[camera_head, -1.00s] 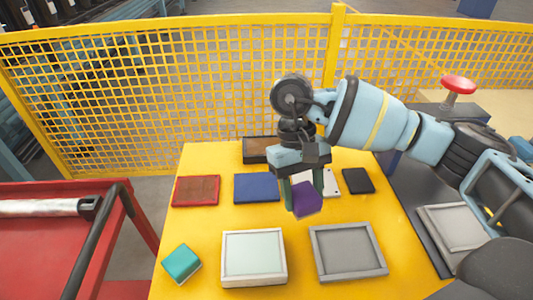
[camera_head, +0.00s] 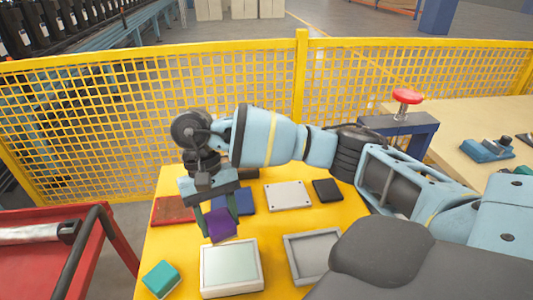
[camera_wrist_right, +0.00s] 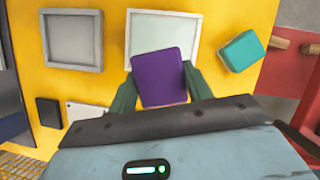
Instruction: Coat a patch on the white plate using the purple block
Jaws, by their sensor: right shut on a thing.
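The purple block (camera_head: 222,226) is held between the fingers of my right gripper (camera_head: 219,215), above the yellow table. In the head view it overlaps the area between the blue plate and the back edge of the white-framed tray. In the right wrist view the purple block (camera_wrist_right: 162,78) sits between the dark green fingers and covers part of that tray. The white plate (camera_head: 288,195), flat with small dark dots, lies to the right of the gripper. In the right wrist view the white plate (camera_wrist_right: 85,108) is partly hidden by my gripper. My left gripper is not in view.
The white-framed tray (camera_head: 204,283) has a pale inside. A grey-framed tray (camera_head: 292,262) is beside it, partly hidden by my arm. A teal block (camera_head: 160,279), red-framed brown plate (camera_head: 172,210), blue plate (camera_head: 243,204) and black pad (camera_head: 327,190) lie around. Yellow mesh fence (camera_head: 100,130) stands behind.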

